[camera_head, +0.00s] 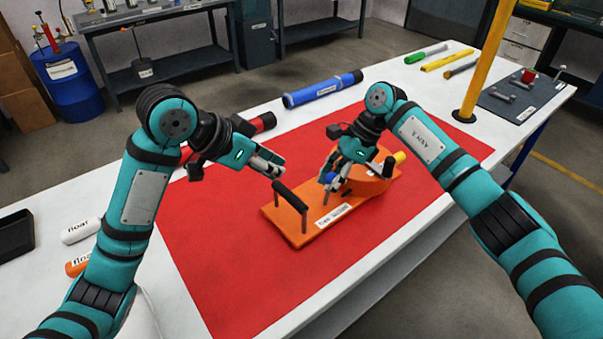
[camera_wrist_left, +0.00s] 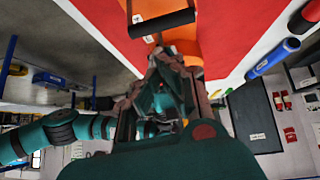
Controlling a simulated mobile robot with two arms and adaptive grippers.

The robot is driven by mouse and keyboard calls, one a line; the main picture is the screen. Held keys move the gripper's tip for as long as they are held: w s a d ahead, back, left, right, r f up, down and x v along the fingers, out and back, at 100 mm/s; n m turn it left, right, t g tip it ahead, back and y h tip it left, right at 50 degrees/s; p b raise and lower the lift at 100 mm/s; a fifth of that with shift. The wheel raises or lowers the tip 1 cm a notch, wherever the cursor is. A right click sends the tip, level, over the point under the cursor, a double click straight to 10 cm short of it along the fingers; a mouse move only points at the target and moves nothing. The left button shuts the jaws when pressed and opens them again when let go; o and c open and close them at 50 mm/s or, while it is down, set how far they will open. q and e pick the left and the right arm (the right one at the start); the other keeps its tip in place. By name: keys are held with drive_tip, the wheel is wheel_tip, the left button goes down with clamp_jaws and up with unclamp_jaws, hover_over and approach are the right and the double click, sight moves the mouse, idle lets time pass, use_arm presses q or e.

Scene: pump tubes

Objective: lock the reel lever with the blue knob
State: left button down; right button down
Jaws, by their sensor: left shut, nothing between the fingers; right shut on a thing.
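The orange reel device (camera_head: 292,228) lies on the red mat. A black bar handle (camera_head: 290,197) on posts stands at its near left end, and its rounded reel (camera_head: 370,184) is at the right. My right gripper (camera_head: 328,186) points down over the device and is shut on the blue knob (camera_head: 330,177), which is mostly hidden by the fingers. My left gripper (camera_head: 279,170) is shut and empty, just behind and above the black handle, apparently apart from it. The left wrist view shows the handle (camera_wrist_left: 162,22) beyond the left gripper's fingers.
A yellow knob (camera_head: 399,157) and a black upright grip (camera_head: 389,167) are at the device's right end. A blue cylinder (camera_head: 322,88) lies behind the mat. A yellow post (camera_head: 487,70) stands at the right. The red mat (camera_head: 220,270) is clear at front left.

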use_arm(q)
drive_tip(key=x, duration=0.8)
drive_tip(key=d+r+x, duration=0.1)
drive_tip(key=x, duration=0.3)
drive_tip(key=shift+w+d+f, duration=0.15)
drive_tip(key=shift+w+f, duration=0.15)
drive_tip(key=shift+w+d+f, duration=0.15)
drive_tip(key=shift+d, duration=0.05)
drive_tip(key=shift+w+d+f, duration=0.1)
drive_tip(key=shift+w+d, duration=0.2)
drive_tip(key=shift+d, duration=0.35)
use_arm(e)
drive_tip(key=shift+a+r, duration=0.1)
use_arm(q)
drive_tip(key=shift+s, duration=0.1)
use_arm(e)
drive_tip(key=c, duration=1)
unclamp_jaws()
drive_tip(key=shift+s+a+r, duration=0.1)
drive_tip(key=shift+a, duration=0.05)
use_arm(q)
drive_tip(key=shift+f, duration=0.1)
